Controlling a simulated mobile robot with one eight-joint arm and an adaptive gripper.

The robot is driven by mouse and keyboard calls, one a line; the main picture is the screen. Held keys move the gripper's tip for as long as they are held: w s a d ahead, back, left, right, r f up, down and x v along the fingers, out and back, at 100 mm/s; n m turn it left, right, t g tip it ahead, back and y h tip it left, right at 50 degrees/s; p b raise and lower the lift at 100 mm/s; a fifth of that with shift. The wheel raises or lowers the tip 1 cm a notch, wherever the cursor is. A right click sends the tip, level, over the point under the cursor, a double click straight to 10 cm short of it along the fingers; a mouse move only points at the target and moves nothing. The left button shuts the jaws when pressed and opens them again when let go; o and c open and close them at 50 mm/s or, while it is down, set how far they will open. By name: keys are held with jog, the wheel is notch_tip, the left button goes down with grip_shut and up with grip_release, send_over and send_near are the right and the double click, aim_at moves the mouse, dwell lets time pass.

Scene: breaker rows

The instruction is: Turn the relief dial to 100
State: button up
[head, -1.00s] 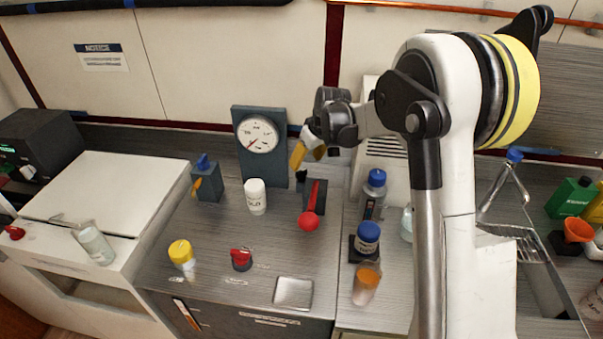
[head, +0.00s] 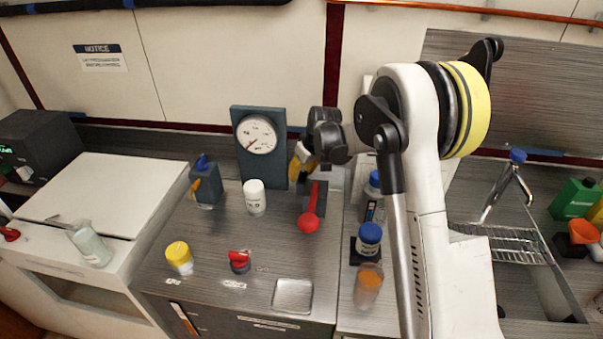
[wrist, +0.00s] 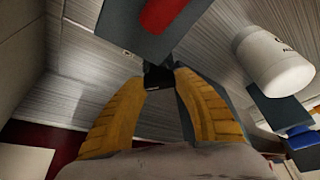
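A red-topped knob (head: 239,262) stands on the bench front with small labels around it. It may be the relief dial, but the lettering is too small to read. A round white gauge (head: 257,135) with a red needle is mounted on a slate-blue upright panel. My gripper (head: 298,174) has yellow fingers and is at the back of the bench, beside a red ball-ended lever (head: 311,207). It is well away from the red knob. In the wrist view my gripper (wrist: 162,78) has its fingers apart, with a dark thing showing at the gap. The red lever (wrist: 163,14) shows beyond them.
A white bottle (head: 255,198) stands left of the lever and shows in the wrist view (wrist: 272,62). A yellow-capped jar (head: 180,258) stands left of the knob, and a metal tray (head: 292,295) lies to its right. A blue-capped jar (head: 368,239) stands farther right.

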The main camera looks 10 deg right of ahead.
aim_at(301, 172)
jog(key=shift+n, duration=0.4)
jog(key=n+g+y, duration=0.1)
jog(key=n, duration=0.2)
jog(key=shift+n, duration=0.3)
jog(key=shift+n+g+y+p, duration=0.15)
jog(key=shift+n+g+y, duration=0.2)
jog(key=shift+n, duration=0.8)
jog(key=shift+n+g+y+p, duration=0.15)
jog(key=shift+n+g+y, duration=0.15)
jog(key=shift+n, duration=0.85)
jog(key=o, duration=1.2)
jog(key=shift+c, duration=0.2)
notch_tip(301, 172, up, 10)
